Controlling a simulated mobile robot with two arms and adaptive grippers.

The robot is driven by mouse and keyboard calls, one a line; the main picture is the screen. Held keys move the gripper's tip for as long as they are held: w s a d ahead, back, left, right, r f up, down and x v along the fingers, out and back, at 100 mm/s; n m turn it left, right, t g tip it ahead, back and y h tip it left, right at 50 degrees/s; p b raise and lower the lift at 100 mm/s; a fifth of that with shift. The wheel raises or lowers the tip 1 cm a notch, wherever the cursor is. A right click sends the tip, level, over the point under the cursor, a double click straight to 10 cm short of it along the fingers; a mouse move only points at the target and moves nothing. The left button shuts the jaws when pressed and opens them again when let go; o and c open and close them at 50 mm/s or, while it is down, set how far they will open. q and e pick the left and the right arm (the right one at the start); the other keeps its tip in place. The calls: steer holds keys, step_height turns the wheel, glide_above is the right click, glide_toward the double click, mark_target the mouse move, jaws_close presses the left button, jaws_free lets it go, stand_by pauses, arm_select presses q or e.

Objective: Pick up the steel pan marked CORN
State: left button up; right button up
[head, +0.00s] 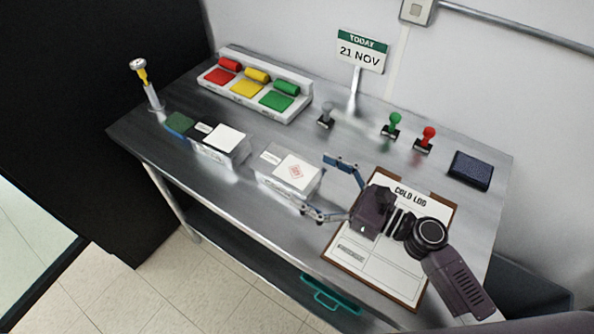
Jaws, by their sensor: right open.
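Two small steel containers stand on the steel table. The nearer one (262,177) has a white top with a red diamond mark. The other (207,149), to its left, has a white label and a dark patch on top. I cannot read the word CORN on either. My right gripper (323,187) is open, its fingers pointing left. Its fingertips are spread beside the right end of the nearer container, and nothing is held. Whether a finger touches the container I cannot tell. My left gripper is not in view.
A COLD LOG clipboard (365,262) lies under my right arm. Behind are a red, yellow and green label holder (292,112), a 21 NOV sign (360,52), a green stamp (391,124), a red stamp (425,138) and a dark pad (470,170).

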mark_target(288, 167)
steer(key=shift+w+d+f, duration=0.15)
steer(key=shift+w+f, duration=0.05)
steer(key=shift+f, duration=0.45)
steer(key=shift+w+f+b, duration=0.1)
steer(key=shift+f+b, duration=0.15)
steer(key=shift+b, duration=0.3)
steer(key=shift+f+b, duration=0.35)
steer(key=shift+b, duration=0.05)
steer(key=shift+w, duration=0.1)
steer(key=p+x, duration=0.2)
steer(key=x, duration=0.5)
steer(key=shift+w+d+p, duration=0.1)
steer(key=shift+w+p, duration=0.1)
steer(key=shift+p, duration=0.1)
steer(key=shift+w+a+f, duration=0.15)
steer(key=shift+w+a, duration=0.05)
steer(key=shift+a, duration=0.05)
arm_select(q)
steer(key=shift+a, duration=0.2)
arm_select(e)
steer(key=shift+c, duration=0.3)
